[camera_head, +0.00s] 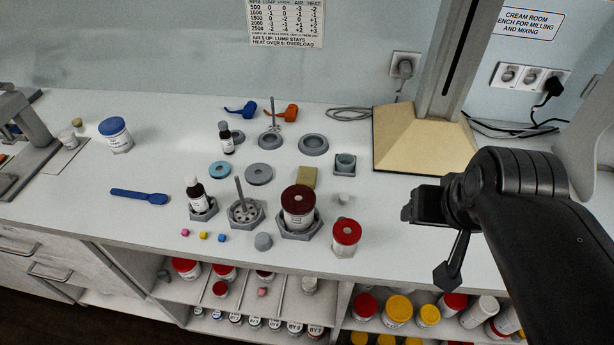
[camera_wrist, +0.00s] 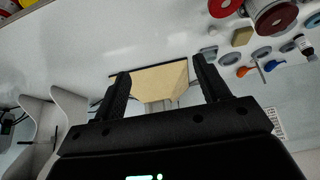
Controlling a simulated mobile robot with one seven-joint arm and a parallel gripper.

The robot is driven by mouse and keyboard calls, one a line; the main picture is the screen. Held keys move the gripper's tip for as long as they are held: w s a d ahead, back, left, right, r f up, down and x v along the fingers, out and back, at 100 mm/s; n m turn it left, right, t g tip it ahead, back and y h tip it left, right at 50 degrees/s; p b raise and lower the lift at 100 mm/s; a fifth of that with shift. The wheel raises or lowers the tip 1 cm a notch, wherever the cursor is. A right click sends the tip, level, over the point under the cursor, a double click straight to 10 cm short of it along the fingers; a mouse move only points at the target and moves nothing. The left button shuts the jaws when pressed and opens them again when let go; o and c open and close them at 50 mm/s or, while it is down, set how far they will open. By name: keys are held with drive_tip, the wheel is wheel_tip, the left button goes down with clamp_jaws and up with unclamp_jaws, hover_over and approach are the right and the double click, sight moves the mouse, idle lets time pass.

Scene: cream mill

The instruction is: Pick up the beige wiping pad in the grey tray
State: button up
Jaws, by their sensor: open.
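A beige block-like pad (camera_head: 307,178) lies on the white bench behind the jar with the dark red lid. It also shows at the upper right of the wrist view (camera_wrist: 242,37). I see no tray around it, though its near edge is partly hidden. A small square grey tray (camera_head: 345,164) stands to its right and back, with a greyish-teal inside; whether anything lies in it is unclear. My gripper (camera_head: 418,207) is above the bench, right of both and apart from them. In the wrist view its two black fingers (camera_wrist: 161,72) are spread with nothing between them.
A dark-red-lidded jar (camera_head: 298,207) in a grey holder and a red-lidded jar (camera_head: 346,236) stand in front of the pad. A stirrer holder (camera_head: 245,213) and brown bottle (camera_head: 196,195) are left. A beige stand base (camera_head: 424,138) is behind my gripper.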

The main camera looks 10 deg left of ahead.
drive_tip(key=shift+o, duration=0.3)
drive_tip(key=shift+w, duration=0.1)
drive_tip(key=g, duration=0.6)
hover_over(307, 173)
drive_tip(key=f, duration=1.3)
drive_tip(key=shift+s+d+f, duration=0.15)
drive_tip(key=shift+s+f, duration=0.1)
drive_tip(key=shift+s, duration=0.1)
drive_tip(key=f, duration=0.5)
drive_tip(key=shift+w, duration=0.3)
drive_tip(key=c, duration=1.1)
